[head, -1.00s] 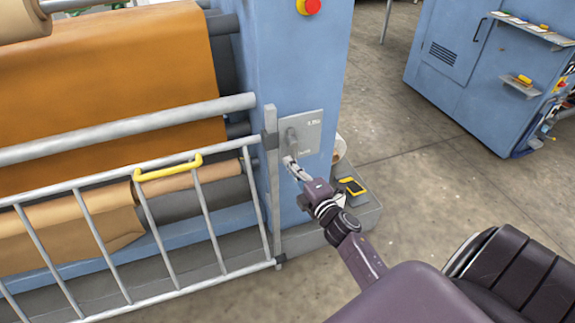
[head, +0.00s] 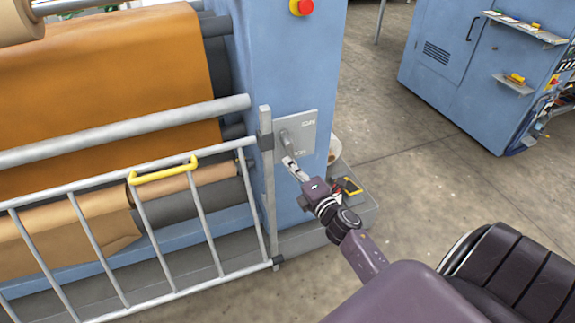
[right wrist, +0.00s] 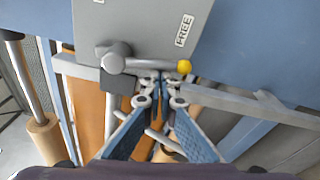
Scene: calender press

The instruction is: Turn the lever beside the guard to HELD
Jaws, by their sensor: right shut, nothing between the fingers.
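The lever (head: 284,136) is a grey arm on a grey plate (head: 309,137) on the blue machine column, just right of the guard (head: 200,208). In the right wrist view the lever's hub (right wrist: 113,63) is at left and its arm runs right to a yellow knob (right wrist: 184,67). The label FREE (right wrist: 184,30) is beside the knob end; a second label is cut off at the top edge. By the plate's lettering, the lever points down, level with FREE. My right gripper (head: 287,160) is shut and empty; its tips (right wrist: 160,80) are close beside the lever arm. Contact is unclear. My left gripper is out of view.
The guard is a barred rail gate with a yellow handle (head: 163,175); its end post (head: 268,185) stands close left of the plate. A red stop button (head: 302,7) is above. A grey ledge with a yellow-black item (head: 347,186) lies below. Open floor is at right.

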